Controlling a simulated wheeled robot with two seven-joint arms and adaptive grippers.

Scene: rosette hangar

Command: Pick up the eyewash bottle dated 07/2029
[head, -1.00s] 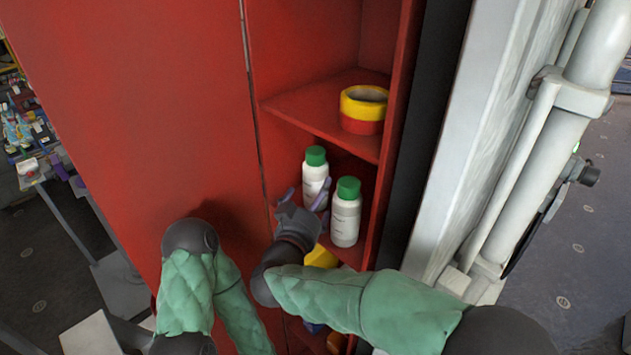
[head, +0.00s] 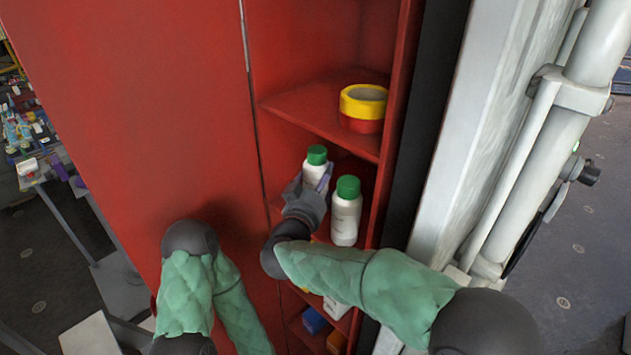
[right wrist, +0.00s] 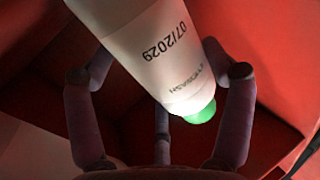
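The eyewash bottle dated 07/2029 (head: 314,171) is white with a green cap and stands at the left on the cabinet's middle shelf. In the right wrist view the label of this bottle (right wrist: 160,55) reads 07/2029, with its green cap low in the picture. My right gripper (head: 311,184) has its fingers on both sides of this bottle, the tips against it. The gripper hides the bottle's lower part in the head view. A second white bottle with a green cap (head: 345,217) stands close on the right; its date is not readable. My left gripper is out of view.
The red cabinet (head: 130,90) has a shelf above with a yellow and red tape roll (head: 362,107). The cabinet's right wall stands close beside the second bottle. Lower shelves hold small items, including a blue one (head: 314,320). A pale frame with pipes (head: 530,185) stands at the right.

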